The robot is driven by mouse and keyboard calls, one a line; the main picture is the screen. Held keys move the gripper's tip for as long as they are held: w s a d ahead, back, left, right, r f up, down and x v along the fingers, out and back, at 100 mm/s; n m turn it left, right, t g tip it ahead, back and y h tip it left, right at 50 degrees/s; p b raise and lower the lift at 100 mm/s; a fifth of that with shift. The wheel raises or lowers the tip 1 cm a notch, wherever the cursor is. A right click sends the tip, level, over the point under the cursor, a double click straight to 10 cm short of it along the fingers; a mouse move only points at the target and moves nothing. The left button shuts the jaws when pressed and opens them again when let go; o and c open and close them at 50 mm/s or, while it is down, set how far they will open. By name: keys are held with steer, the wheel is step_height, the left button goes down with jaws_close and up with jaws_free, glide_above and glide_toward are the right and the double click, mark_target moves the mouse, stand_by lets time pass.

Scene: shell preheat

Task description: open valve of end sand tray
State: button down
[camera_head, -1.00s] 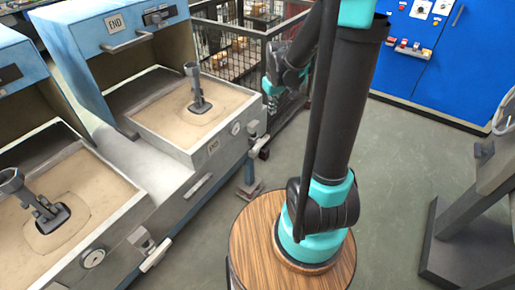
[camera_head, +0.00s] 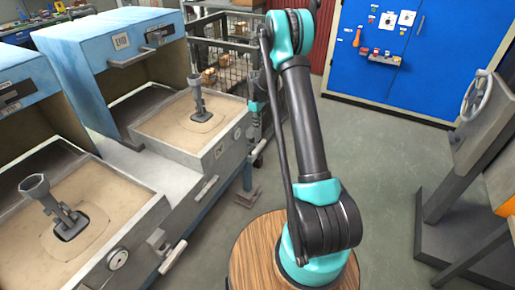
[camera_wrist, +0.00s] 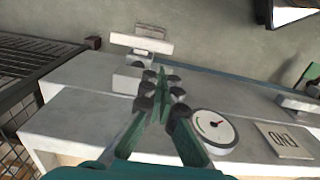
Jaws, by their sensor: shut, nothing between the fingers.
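The end sand tray (camera_head: 203,155) is a grey box filled with sand, with a dark tool standing in it. Its valve (camera_head: 258,152) is at the right end of its front, beside a round gauge (camera_head: 237,133). In the wrist view the valve's pale bar handle (camera_wrist: 140,43) lies just beyond my gripper (camera_wrist: 161,82), with the gauge (camera_wrist: 213,129) and an END plate (camera_wrist: 285,140) to the right. My gripper is shut and empty, its fingertips overlapping the valve area; contact cannot be told. In the head view it (camera_head: 257,108) is small and partly hidden.
Another sand tray (camera_head: 120,245) with its own gauge and valve stands at the left front. A wire cage (camera_head: 225,60) is behind the end tray. A blue cabinet (camera_head: 385,60) and a grey wheel stand (camera_head: 470,150) are at the right. Floor between is clear.

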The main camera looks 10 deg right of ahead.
mark_target(257, 150)
step_height(257, 150, down, 14)
steer(key=shift+f, duration=0.1)
stand_by(0.5)
stand_by(0.4)
